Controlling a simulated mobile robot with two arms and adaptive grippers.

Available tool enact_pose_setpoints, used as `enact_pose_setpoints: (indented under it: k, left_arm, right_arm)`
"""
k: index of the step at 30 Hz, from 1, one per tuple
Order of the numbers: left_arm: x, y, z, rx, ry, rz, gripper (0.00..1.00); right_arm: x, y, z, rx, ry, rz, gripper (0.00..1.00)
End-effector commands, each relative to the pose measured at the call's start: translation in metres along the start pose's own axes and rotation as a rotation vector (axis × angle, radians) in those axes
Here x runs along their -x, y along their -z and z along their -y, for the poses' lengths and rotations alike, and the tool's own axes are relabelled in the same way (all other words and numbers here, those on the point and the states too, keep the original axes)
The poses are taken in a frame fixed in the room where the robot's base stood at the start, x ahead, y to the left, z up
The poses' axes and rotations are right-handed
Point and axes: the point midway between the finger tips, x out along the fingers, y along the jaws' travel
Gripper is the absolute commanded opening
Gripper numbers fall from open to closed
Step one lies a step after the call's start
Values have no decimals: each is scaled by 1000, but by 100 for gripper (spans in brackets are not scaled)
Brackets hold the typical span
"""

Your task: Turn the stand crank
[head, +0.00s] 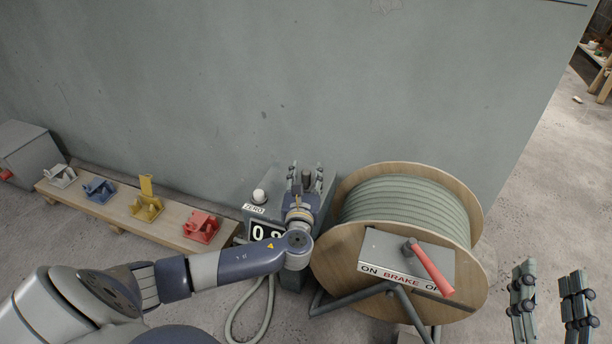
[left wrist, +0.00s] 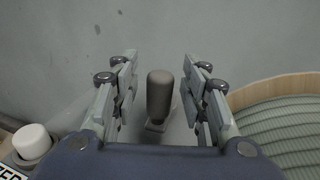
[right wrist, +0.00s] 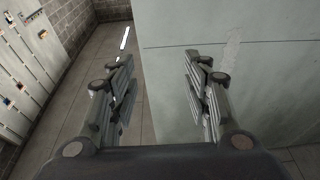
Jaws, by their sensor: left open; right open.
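The stand crank shows in the left wrist view as a dark upright knob (left wrist: 160,94) on a small grey arm. My left gripper (left wrist: 160,82) is open, with one finger on each side of the knob and visible gaps between. In the head view my left gripper (head: 305,178) is over the grey counter box (head: 262,213), left of the reel, and the crank is mostly hidden behind it. My right gripper (head: 550,290) is open and empty at the lower right of the head view; its fingers also show in the right wrist view (right wrist: 160,80).
A wooden reel (head: 465,215) of grey-green conduit stands right of the box. Its brake box (head: 390,252) has a red lever (head: 430,268). A white ZERO button (head: 259,196) is on the counter box. A low bench (head: 120,215) with several coloured clamps stands at left, against the wall.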

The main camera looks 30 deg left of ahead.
Motion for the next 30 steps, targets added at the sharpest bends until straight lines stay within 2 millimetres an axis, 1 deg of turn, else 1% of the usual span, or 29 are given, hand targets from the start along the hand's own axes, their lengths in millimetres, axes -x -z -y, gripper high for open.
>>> enact_pose_setpoints:
  k: [5,6,11,20,30]
  left_arm:
    - [0,0,0,0,0,0,41]
    - [0,0,0,0,0,0,36]
    - [0,0,0,0,0,0,0]
    - [0,0,-1,-1,12,0,0]
    - [-2,0,-8,-4,135,0,0]
  right_arm:
    - [0,0,0,0,0,0,45]
    - [0,0,0,0,0,0,45]
    - [0,0,0,0,0,0,45]
    - [0,0,0,0,-1,5,45]
    - [2,-14,-2,1,-4,73,45]
